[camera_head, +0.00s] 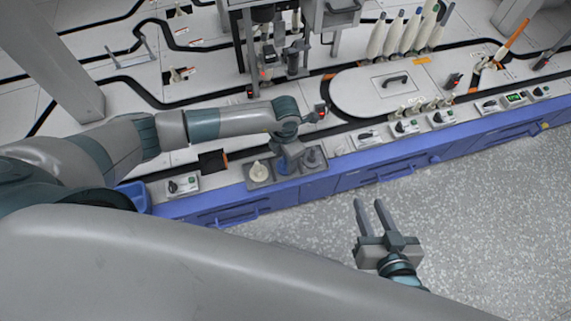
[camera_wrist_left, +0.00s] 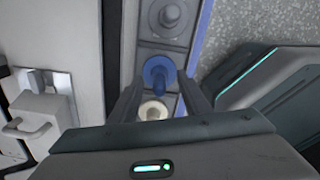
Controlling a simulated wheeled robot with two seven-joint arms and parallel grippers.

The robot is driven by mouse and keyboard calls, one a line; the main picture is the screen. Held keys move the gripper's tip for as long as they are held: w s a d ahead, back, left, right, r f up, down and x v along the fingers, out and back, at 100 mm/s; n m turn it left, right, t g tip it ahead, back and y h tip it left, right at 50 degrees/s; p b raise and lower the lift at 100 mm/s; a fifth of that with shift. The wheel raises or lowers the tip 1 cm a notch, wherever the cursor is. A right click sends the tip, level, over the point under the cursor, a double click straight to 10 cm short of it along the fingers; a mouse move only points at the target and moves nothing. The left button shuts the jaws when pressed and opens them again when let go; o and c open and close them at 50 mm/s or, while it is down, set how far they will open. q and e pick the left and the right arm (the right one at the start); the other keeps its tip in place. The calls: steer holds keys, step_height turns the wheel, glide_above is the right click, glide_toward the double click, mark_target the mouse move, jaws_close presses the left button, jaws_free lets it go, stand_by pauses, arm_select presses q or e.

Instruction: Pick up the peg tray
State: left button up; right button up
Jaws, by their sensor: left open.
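The peg tray (camera_head: 264,185) is a grey tray on the blue-edged front of the workstation; it also shows in the left wrist view (camera_wrist_left: 165,44). It holds a cream bobbin (camera_head: 258,172), a blue bobbin (camera_wrist_left: 158,72) in the middle and a bare-looking grey peg (camera_head: 312,157). My left gripper (camera_head: 289,160) is over the middle of the tray, partly hiding it. In the left wrist view its open fingers (camera_wrist_left: 160,95) stand either side of the tray's line of pegs; contact cannot be told. My right gripper (camera_head: 370,206) is open and empty above the floor.
Switch boxes (camera_head: 184,184) stand on the front strip left of the tray, with another (camera_head: 367,136) to its right. A blue bin (camera_head: 134,196) is at the left. The speckled floor (camera_head: 480,200) is clear.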

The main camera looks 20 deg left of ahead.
arm_select(q)
steer(key=shift+f, duration=0.4)
arm_select(e)
steer(key=shift+w+a+r, duration=0.1)
steer(key=shift+w+r, duration=0.05)
steer(key=shift+r, duration=0.1)
arm_select(q)
jaws_close()
